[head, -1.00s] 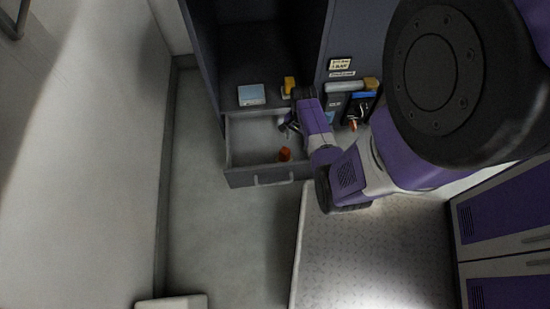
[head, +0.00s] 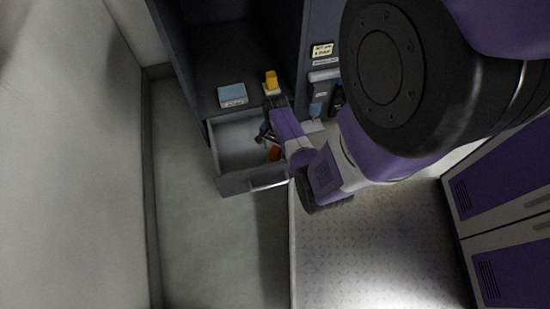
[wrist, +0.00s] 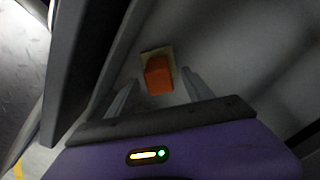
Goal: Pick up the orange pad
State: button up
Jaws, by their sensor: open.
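The orange pad (head: 274,153) is a small block lying in the open drawer (head: 233,183), near its right side. In the head view my arm partly covers it. In the wrist view the orange pad (wrist: 158,76) shows just beyond and between my fingertips, with a pale patch behind its upper edge. My gripper (head: 262,134) hangs over the drawer, and its two fingers are apart with nothing between them. In the wrist view my gripper (wrist: 160,82) points at the pad. I cannot tell whether the fingers touch it.
The drawer's wall (wrist: 92,60) runs close along the left of my gripper in the wrist view. A blue box (head: 232,95) and a yellow item (head: 271,80) stand on the surface behind the drawer. The floor left of the drawer is clear.

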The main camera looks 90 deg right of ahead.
notch_tip(320, 180, down, 5)
jog(key=b, duration=0.3)
jog(key=shift+a, duration=0.1)
jog(key=shift+r, duration=0.1)
grip_shut()
jog(key=shift+r, duration=0.1)
notch_tip(320, 180, up, 20)
jog(key=p, duration=0.9)
jog(key=shift+p, duration=0.4)
